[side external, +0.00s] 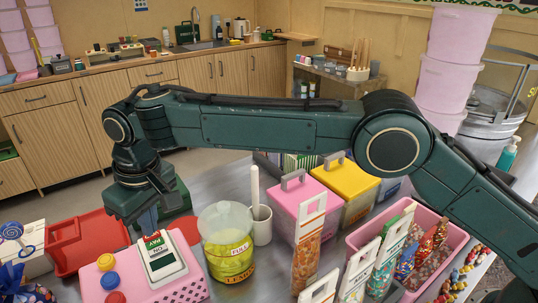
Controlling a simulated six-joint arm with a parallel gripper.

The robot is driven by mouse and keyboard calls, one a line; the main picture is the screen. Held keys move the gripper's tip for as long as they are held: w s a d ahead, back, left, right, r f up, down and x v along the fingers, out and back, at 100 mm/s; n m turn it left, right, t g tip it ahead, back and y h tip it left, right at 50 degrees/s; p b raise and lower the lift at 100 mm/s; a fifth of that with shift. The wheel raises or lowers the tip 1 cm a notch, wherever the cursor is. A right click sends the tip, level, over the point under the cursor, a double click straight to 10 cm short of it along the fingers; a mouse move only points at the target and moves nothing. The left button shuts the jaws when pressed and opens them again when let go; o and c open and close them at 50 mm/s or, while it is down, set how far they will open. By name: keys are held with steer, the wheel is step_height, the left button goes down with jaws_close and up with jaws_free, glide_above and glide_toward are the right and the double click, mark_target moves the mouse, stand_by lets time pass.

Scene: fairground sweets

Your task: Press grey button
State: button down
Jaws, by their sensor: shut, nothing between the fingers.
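My gripper (149,222) is shut and empty, pointing down over the far end of a white-and-green card device (165,262). The device bears upside-down lettering and rests on a pink box (195,289) with a dotted side. The fingertips are at or just behind the device's far edge; I cannot tell if they touch anything. On the box, left of the device, are a yellow button (106,262), a blue button (110,280) and a red button (115,297). I cannot make out a grey button; the gripper and device hide part of the box top.
A lemon tub (228,245) and a white cup (261,228) stand close right of the box. A red tray (62,242) lies to the left. Upright sweet packets (308,245) and a pink bin (445,252) crowd the right under my arm.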

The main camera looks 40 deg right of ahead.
mark_target(162, 248)
step_height(162, 248, up, 3)
steer(key=shift+r, duration=0.15)
stand_by(0.3)
steer(key=s+d+r+m+t, duration=0.1)
steer(key=s+d+r, duration=0.1)
steer(key=d+r, duration=0.5)
steer(key=s+d+r+m, duration=0.1)
steer(key=s+d+r, duration=0.2)
steer(key=d, duration=0.8)
steer(key=s+d+r+m+t, duration=0.15)
steer(key=d+r, duration=0.35)
steer(key=d, duration=0.5)
steer(key=s+d, duration=1)
steer(key=s, duration=0.3)
steer(key=s+d+f+m+t, duration=0.1)
steer(key=s+d+f+m, duration=0.1)
steer(key=s+d+f, duration=0.3)
steer(key=shift+s+f+h, duration=0.4)
steer(key=shift+s+f, duration=1.15)
steer(key=shift+s, duration=1.65)
